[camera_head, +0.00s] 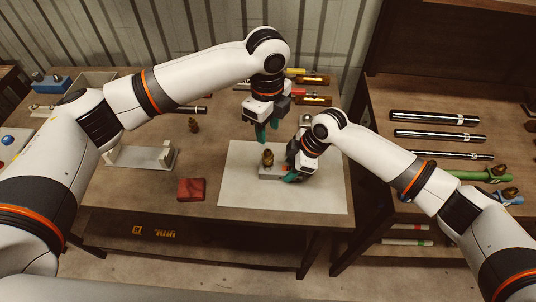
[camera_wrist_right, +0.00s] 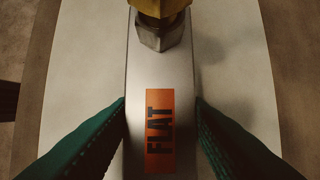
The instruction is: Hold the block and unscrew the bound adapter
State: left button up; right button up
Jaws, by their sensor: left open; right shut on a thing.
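The block (camera_head: 268,172) lies on a white mat on the bench; in the right wrist view it is a light grey bar (camera_wrist_right: 153,72) with an orange label reading FLAT. A brass adapter (camera_head: 268,158) stands upright at the block's far end in the right wrist view, where its hex (camera_wrist_right: 158,34) shows. My right gripper (camera_head: 292,177) is shut on the block, with a teal finger (camera_wrist_right: 90,140) against each side. My left gripper (camera_head: 261,133) is open and empty. It points down behind the adapter, apart from it.
The white mat (camera_head: 320,195) has free room around the block. A red block (camera_head: 191,189), a small brass fitting (camera_head: 194,125) and a grey bracket (camera_head: 140,157) are to the left. Yellow and red-handled tools (camera_head: 312,79) lie at the back.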

aim_at(268, 154)
pick_arm(q)
notch_tip(268, 154, down, 12)
dwell(0.6)
jog(key=c, duration=0.9)
jog(key=n, duration=1.2)
jog(key=shift+r, duration=0.1)
